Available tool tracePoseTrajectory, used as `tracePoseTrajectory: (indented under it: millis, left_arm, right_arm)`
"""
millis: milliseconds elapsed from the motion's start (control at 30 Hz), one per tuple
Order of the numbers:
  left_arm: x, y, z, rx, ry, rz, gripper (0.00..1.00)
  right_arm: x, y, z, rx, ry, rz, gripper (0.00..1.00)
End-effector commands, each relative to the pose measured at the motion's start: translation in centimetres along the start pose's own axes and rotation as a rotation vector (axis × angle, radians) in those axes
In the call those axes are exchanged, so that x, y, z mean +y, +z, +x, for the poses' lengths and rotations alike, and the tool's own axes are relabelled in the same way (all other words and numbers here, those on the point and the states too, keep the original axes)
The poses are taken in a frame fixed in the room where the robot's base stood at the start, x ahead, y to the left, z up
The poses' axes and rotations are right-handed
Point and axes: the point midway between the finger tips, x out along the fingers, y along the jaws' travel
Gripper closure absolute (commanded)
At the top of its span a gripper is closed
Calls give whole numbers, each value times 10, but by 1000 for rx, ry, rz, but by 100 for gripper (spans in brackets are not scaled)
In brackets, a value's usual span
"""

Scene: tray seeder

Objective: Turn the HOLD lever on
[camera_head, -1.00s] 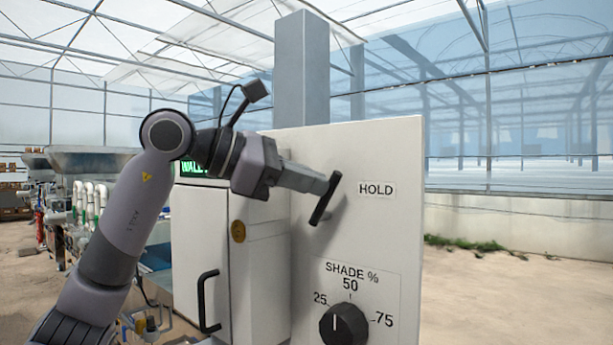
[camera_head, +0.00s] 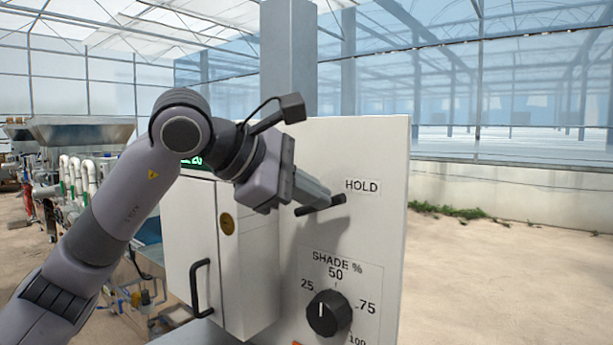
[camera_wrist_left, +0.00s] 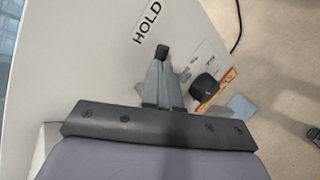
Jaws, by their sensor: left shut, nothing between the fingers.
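The HOLD lever (camera_head: 334,202) is a black bar on the white panel (camera_head: 376,240), just left of and below the HOLD label (camera_head: 362,186). It lies almost level, its right end slightly higher. My left gripper (camera_head: 322,199) is shut, with its fingertips at the lever and nothing between them; they appear to touch it, partly covering it. In the left wrist view, the shut fingers (camera_wrist_left: 160,72) point at the lever's black end (camera_wrist_left: 162,52), below the HOLD label. My right gripper is not in view.
A black SHADE % knob (camera_head: 329,313) sits below the lever. A white cabinet with a black handle (camera_head: 200,287) stands left of the panel. Machinery with white pipes (camera_head: 80,175) is farther left. Open floor (camera_head: 500,270) lies to the right.

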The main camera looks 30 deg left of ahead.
Motion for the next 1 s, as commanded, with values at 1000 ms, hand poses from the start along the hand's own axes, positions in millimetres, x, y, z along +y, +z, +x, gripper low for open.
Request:
tracePoseTrajectory:
  millis: [1000]
  left_arm:
    - [1,-14,0,25,-1,36,100]
  right_arm:
    - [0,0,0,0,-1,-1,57]
